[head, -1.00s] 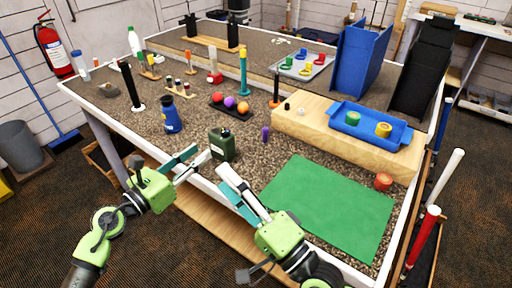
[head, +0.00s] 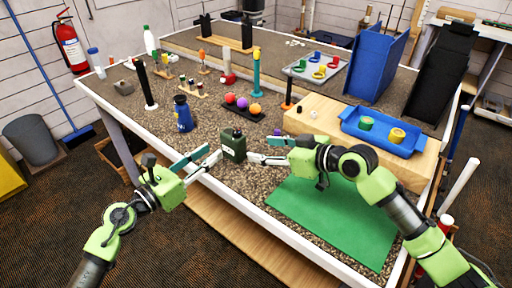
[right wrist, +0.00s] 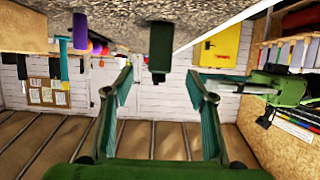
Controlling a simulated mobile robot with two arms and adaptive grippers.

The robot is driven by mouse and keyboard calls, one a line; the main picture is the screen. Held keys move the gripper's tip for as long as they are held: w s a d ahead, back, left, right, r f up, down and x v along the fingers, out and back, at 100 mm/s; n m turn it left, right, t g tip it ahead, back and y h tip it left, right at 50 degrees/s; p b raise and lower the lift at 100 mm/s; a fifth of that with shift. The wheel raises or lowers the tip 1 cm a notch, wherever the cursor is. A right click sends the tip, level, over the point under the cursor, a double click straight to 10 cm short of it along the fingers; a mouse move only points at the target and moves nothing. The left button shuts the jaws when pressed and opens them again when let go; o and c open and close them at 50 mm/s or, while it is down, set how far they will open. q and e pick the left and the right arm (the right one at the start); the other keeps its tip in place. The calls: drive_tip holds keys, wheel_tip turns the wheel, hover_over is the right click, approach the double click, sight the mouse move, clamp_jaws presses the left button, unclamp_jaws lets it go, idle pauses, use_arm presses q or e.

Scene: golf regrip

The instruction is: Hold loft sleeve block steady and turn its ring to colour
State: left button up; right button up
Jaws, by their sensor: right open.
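The loft sleeve block (head: 234,147), dark green with a small pale mark on its front and a dark top piece, stands upright near the table's front edge. My left gripper (head: 214,151) is open just left of the block, its fingertips close to it. My right gripper (head: 257,149) is open just right of the block, fingers pointing at it. In the upside-down right wrist view the block (right wrist: 160,45) appears between and beyond the open, empty fingers. I cannot make out the ring's colour marks.
A green mat (head: 335,220) lies at the front right, partly under my right arm. A purple peg (head: 277,132) stands behind the right fingers. A dark tray (head: 243,113) of balls, a blue bottle (head: 184,117) and a wooden step (head: 300,118) are farther back.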

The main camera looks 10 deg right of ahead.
sight(234, 145)
drive_tip(key=x, duration=1.3)
drive_tip(key=shift+w+a+f, duration=0.15)
drive_tip(key=shift+a, duration=0.05)
drive_tip(key=c, duration=1.3)
